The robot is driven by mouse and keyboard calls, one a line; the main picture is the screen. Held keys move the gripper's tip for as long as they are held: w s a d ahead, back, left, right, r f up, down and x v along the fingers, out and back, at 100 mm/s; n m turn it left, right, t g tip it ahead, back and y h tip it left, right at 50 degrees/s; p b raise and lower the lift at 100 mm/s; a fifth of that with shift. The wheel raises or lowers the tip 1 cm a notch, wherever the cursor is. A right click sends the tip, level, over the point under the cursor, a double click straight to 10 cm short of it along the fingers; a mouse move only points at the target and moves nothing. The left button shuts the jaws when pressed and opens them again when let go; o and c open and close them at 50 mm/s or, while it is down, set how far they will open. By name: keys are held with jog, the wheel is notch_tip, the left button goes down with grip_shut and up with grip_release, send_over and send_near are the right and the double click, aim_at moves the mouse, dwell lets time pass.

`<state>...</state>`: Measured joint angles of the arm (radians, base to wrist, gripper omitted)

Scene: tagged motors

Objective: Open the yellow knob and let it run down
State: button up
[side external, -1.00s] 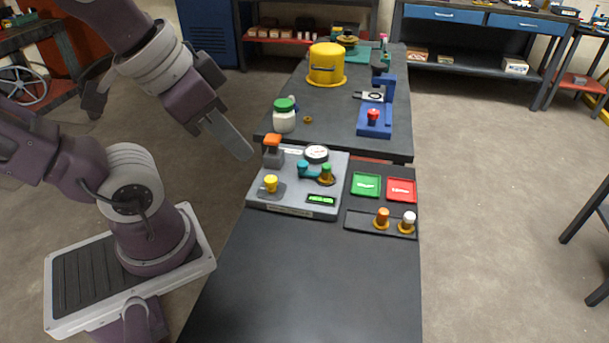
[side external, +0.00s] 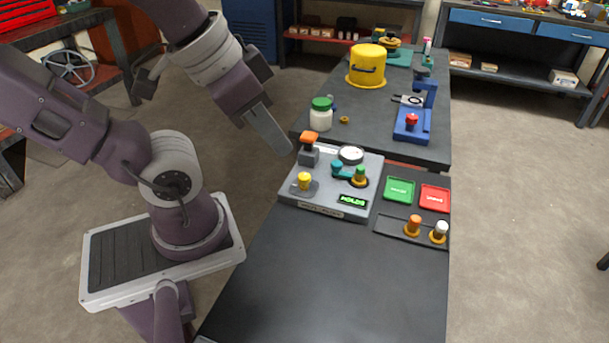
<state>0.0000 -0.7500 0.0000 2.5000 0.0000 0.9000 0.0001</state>
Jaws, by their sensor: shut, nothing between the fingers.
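The yellow knob (side external: 304,181) stands on a small grey mount at the front left of the grey test panel (side external: 318,208). A small display (side external: 352,201) on the panel's front right shows green text that looks like "HOLDS". A round white gauge (side external: 351,153) sits at the panel's back. A teal fitting (side external: 337,169) reaches beside a green-topped motor with an orange base (side external: 360,175). An orange-topped grey block (side external: 309,142) stands at the back left. My gripper (side external: 285,148) is shut and empty, in the air left of that block and apart from the knob.
Right of the panel are a green tray (side external: 399,185), a red tray (side external: 434,193) and a rack with an orange-topped motor (side external: 413,226) and a white-topped motor (side external: 439,232). Behind stand a green-lidded jar (side external: 321,119), a yellow tub (side external: 367,72) and a blue stand (side external: 410,136). The front bench is clear.

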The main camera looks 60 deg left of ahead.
jog(key=o, duration=1)
jog(key=w+a+f+m+g+y, duration=0.1)
jog(key=w+a+f+m, duration=0.2)
jog(key=w+a+m, duration=0.1)
jog(key=shift+w+a+f+g+y, duration=0.2)
jog(key=shift+w+a+g+y, duration=0.35)
jog(key=shift+w, duration=0.65)
jog(key=m+g+y, duration=0.2)
jog(key=m+g, duration=0.2)
jog(key=m, duration=1)
send_near(305, 177)
jog(key=f, duration=0.2)
jog(key=shift+t+y, duration=0.25)
jog(key=x, duration=0.6)
jog(key=shift+s+a, duration=0.2)
jog(key=shift+a, duration=0.15)
jog(key=shift+a+f, duration=0.1)
jog(key=shift+f, duration=0.1)
grip_shut()
